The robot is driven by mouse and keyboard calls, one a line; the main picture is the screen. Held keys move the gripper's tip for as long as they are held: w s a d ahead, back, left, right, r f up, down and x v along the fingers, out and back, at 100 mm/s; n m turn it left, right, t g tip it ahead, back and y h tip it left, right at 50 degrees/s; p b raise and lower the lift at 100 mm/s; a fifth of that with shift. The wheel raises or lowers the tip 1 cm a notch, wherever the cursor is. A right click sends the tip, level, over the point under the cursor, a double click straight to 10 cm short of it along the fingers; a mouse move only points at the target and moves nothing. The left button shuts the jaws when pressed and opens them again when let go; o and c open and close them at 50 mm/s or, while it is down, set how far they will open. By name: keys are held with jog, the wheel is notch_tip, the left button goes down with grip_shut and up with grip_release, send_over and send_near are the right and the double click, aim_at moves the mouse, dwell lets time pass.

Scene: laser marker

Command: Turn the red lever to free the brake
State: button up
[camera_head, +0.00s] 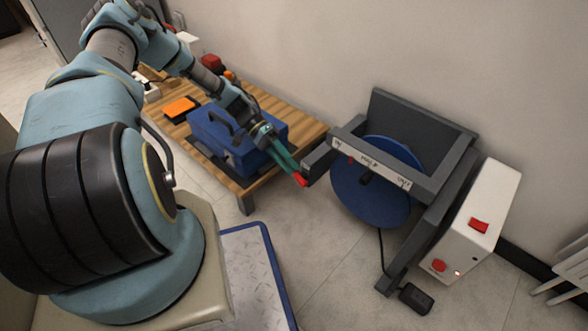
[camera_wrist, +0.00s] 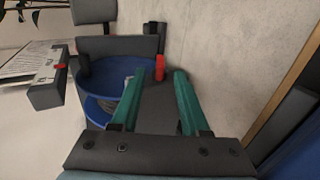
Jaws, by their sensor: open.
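The red lever (camera_head: 300,180) is a short red piece on the left side of a dark grey frame (camera_head: 453,172) that carries a big blue disc (camera_head: 365,200). My gripper (camera_head: 292,168) reaches toward it from the upper left, its teal fingertips close to the lever. My gripper is open and grips nothing.
A wooden bench (camera_head: 297,122) holding a blue case (camera_head: 215,135) lies under my arm. A white box (camera_head: 483,225) with red switches stands right of the frame, and a black pedal (camera_head: 416,299) lies on the floor. Floor before the frame is mostly clear.

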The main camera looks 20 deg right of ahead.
jog(key=p+v, duration=0.1)
jog(key=v, duration=0.6)
jog(key=shift+w+r, duration=0.25)
jog(key=shift+w, duration=0.05)
